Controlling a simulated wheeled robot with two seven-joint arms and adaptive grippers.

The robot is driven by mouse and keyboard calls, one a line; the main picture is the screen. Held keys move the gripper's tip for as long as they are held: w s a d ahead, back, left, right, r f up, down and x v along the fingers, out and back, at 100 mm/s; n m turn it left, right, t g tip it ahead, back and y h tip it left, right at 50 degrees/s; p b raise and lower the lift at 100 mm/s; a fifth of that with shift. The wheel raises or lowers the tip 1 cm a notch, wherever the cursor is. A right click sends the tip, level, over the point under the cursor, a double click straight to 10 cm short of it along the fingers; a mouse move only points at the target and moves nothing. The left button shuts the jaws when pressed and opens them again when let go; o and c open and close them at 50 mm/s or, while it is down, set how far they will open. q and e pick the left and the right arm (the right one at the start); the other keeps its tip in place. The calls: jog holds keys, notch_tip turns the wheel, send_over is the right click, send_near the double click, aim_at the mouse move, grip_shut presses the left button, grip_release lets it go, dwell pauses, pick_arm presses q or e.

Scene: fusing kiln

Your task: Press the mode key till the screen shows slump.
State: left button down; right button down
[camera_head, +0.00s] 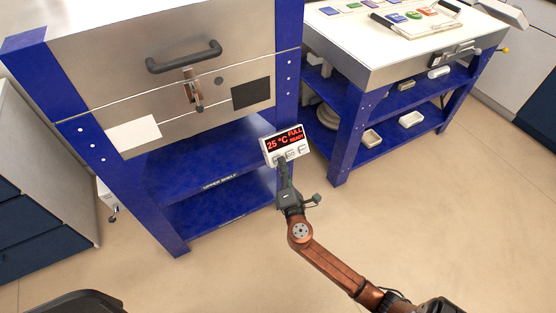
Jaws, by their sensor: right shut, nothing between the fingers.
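The controller box (286,145) is a small white unit fixed to the right front post of the blue kiln stand. Its screen (284,139) glows red and reads "25 °C FULL READY". A row of small keys lies under the screen, with labels too small to read. My right gripper (283,164) is shut and empty, its fingertips up at the lower left keys and partly covering them. I cannot tell whether the tips touch a key. My left gripper is not in view.
The steel kiln (180,65) with a dark handle (184,57) and a latch (193,90) stands in the blue frame, with shelves below. A worktable (365,50) with a tray of coloured pieces stands to the right. The floor (400,215) in front is clear.

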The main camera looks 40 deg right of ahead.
jog(key=shift+w+f, duration=0.1)
jog(key=shift+w+d+f, duration=0.1)
jog(key=shift+w+f, duration=0.05)
jog(key=shift+w, duration=0.05)
dwell(0.4)
jog(key=shift+w+d+f+b, duration=0.1)
jog(key=shift+w+f+b, duration=0.25)
jog(key=shift+b, duration=0.2)
dwell(0.5)
jog(key=shift+r, duration=0.15)
jog(key=shift+s+a+r+p, duration=0.2)
jog(key=shift+s+r+p, duration=0.25)
jog(key=shift+s+p, duration=0.2)
jog(key=shift+r, duration=0.1)
jog(key=s+r+p, duration=0.1)
jog(key=s, duration=0.1)
jog(key=s+a+r+p, duration=0.1)
jog(key=s+r+p, duration=0.1)
dwell(0.5)
